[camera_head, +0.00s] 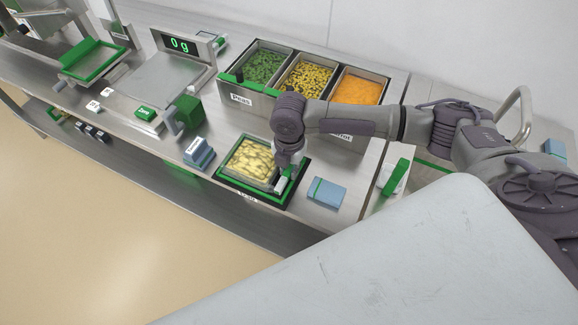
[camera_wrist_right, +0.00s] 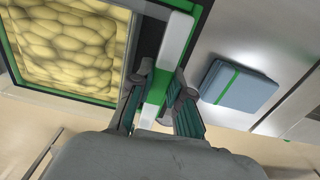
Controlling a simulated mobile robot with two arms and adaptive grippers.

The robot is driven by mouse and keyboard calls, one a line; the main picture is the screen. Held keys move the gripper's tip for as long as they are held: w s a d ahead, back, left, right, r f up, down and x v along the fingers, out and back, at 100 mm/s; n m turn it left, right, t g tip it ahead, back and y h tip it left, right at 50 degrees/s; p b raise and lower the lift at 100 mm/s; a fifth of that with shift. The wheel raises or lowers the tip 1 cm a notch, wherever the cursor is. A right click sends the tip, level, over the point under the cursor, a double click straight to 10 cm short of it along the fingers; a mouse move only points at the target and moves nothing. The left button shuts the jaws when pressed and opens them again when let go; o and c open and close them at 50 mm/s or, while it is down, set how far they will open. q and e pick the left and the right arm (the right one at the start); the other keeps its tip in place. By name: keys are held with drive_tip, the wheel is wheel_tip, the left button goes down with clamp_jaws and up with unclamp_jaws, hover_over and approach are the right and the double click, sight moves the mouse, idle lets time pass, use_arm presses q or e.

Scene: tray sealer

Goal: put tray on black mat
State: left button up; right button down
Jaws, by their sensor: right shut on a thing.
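A shallow tray (camera_head: 231,172) full of yellow pieces lies flat on the black mat (camera_head: 224,182) with a green border, at the front edge of the counter. It also fills the upper left of the right wrist view (camera_wrist_right: 128,45). My right gripper (camera_head: 285,180) points down at the tray's right side, over the mat. Its fingers (camera_wrist_right: 160,103) are shut on a white and green bar (camera_wrist_right: 176,45) beside the tray. I cannot tell whether this bar is joined to the tray. My left gripper is not in view.
A blue block with a green band (camera_head: 325,192) lies right of the mat, and blue blocks (camera_head: 199,153) lie to its left. Bins of peas (camera_head: 263,66), corn (camera_head: 306,77) and orange pieces (camera_head: 359,90) stand behind. A scale (camera_head: 155,75) reading 0 g stands left.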

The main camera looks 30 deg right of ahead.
idle(0.4)
drive_tip(key=c, duration=1)
unclamp_jaws()
drive_tip(key=c, duration=0.3)
drive_tip(key=shift+c, duration=0.2)
wheel_tip(320, 180, up, 7)
drive_tip(key=p, duration=0.8)
